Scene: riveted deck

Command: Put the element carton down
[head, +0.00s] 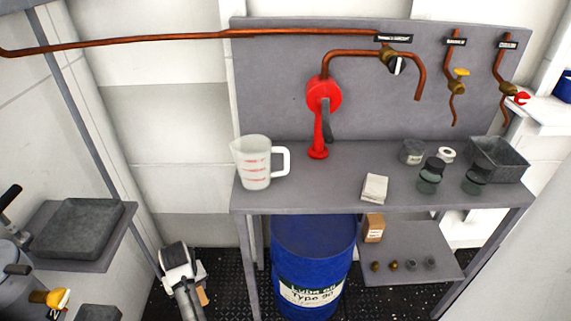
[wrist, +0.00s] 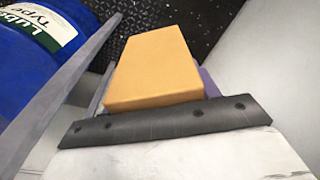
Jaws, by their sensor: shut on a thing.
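A plain orange-tan carton (wrist: 152,68) fills the middle of the wrist view. My gripper (wrist: 154,92) is shut on it, with a finger showing at each side. The carton hangs in front of the gripper's dark bar, over the floor. In the head view a small orange-tan patch of the held carton (head: 203,296) shows beside my white wrist, low and left of the bench; most of it and the fingertips are hidden.
The grey bench (head: 330,199) holds a measuring jug (head: 255,163), a pale packet (head: 375,188) and several jars. A blue drum (head: 313,260) stands below. The lower shelf (head: 415,250) bears a brown box (head: 374,228) and small fittings. Bare bench top lies between jug and packet.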

